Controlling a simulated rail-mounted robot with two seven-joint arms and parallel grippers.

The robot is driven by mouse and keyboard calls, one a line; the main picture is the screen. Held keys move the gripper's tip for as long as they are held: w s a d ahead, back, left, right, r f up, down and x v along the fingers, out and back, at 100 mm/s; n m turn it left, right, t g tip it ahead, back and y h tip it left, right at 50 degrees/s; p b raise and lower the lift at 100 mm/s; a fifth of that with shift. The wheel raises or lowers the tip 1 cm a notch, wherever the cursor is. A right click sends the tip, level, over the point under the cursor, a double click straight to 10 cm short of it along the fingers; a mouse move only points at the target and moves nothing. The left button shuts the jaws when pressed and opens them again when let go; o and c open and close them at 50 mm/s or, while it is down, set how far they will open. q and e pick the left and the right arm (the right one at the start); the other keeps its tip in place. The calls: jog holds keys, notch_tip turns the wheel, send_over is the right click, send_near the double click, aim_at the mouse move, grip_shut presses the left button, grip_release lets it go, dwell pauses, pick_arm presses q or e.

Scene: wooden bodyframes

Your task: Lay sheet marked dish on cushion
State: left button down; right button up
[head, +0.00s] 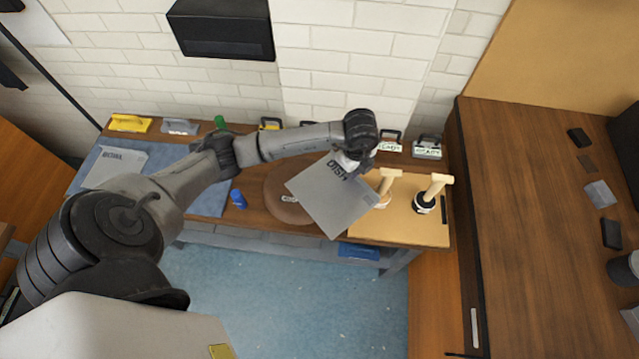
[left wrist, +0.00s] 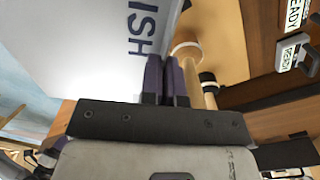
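The grey sheet marked DISH (head: 335,203) is held tilted above the bench. Its lettering also shows in the left wrist view (left wrist: 100,45). My left gripper (head: 349,164) is shut on the sheet's lettered edge; its two dark fingers (left wrist: 167,82) are close together there in the left wrist view. The round brown cushion (head: 275,187) lies on the bench, to the left of and partly under the sheet in the head view. The sheet hides the cushion's right side. I cannot tell how high the sheet is above it. My right gripper is not in view.
Two pale wooden-handled tools (head: 433,191) stand on a tan board (head: 415,225) at the right, close to the sheet. A blue mat (head: 207,202) with a sheet marked BOWL (head: 113,168) lies left. A wall is behind.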

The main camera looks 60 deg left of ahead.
pick_arm(q)
jog(key=s+a+f, duration=0.1)
jog(key=a+f, duration=0.1)
jog(key=a, duration=0.2)
jog(key=s+a+f, duration=0.1)
jog(key=a+f, duration=0.1)
jog(key=a, duration=0.1)
jog(key=s+a+f, duration=0.1)
jog(key=a+f, duration=0.2)
jog(key=a, duration=0.1)
jog(key=shift+s+a, duration=0.1)
jog(key=shift+a, duration=0.25)
jog(key=shift+f, duration=1.95)
jog(key=shift+f, duration=0.15)
jog(key=c, duration=1.4)
grip_release()
jog(key=shift+o, duration=0.2)
